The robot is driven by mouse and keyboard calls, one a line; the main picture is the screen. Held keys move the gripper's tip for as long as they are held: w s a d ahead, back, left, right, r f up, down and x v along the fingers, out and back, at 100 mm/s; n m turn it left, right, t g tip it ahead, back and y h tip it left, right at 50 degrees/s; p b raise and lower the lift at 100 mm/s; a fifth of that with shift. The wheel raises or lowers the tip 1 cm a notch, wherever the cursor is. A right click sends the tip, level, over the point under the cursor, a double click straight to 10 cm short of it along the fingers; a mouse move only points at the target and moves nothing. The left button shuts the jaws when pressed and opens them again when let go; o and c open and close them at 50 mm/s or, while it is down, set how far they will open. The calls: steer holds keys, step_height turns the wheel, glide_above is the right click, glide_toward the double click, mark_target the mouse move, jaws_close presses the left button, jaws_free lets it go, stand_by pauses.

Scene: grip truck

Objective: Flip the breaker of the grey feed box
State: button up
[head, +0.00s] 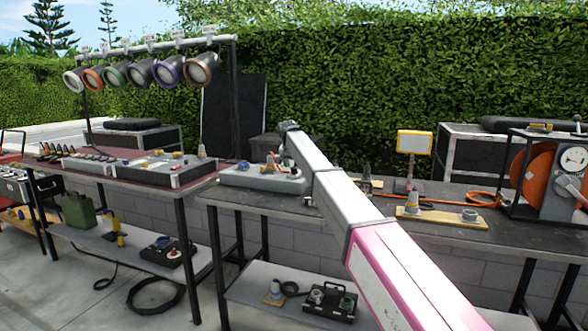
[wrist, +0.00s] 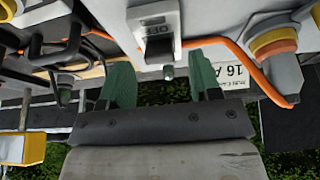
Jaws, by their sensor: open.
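The grey feed box (head: 262,178) stands on the middle table in the head view, partly behind my arm. In the wrist view its pale face (wrist: 215,20) fills the upper part, seen upside down. A breaker (wrist: 158,45) with a white plate marked OFF sits there, with a small stub pointing toward my gripper. My gripper (wrist: 163,75) is open, its two green fingers on either side of the line to the breaker. Contact between fingers and breaker cannot be told. In the head view, my arm hides most of the gripper.
A yellow-orange connector (wrist: 272,45), an orange cable (wrist: 240,55) and a 16 A label (wrist: 240,77) lie close to the right finger. Dark hooks and cables crowd the left. In the head view, a yellow-framed lamp (head: 414,143) and an orange reel (head: 533,165) stand right of my arm.

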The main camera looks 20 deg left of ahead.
steer(key=shift+x, duration=1.1)
steer(key=shift+s, duration=0.1)
steer(key=c, duration=0.9)
steer(key=shift+w+a+r+g, duration=0.1)
steer(key=shift+w+g, duration=0.3)
steer(key=shift+g, duration=0.4)
steer(key=shift+w+r+g, duration=0.1)
steer(key=shift+w+g, duration=0.25)
steer(key=shift+g, duration=0.45)
steer(key=shift+w+f+g+y, duration=0.15)
steer(key=shift+w+g, duration=0.15)
steer(key=shift+g, duration=0.65)
steer(key=shift+w+r+g+y, duration=0.15)
steer(key=shift+w+g, duration=0.1)
steer(key=shift+g, duration=0.7)
steer(key=shift+f, duration=0.15)
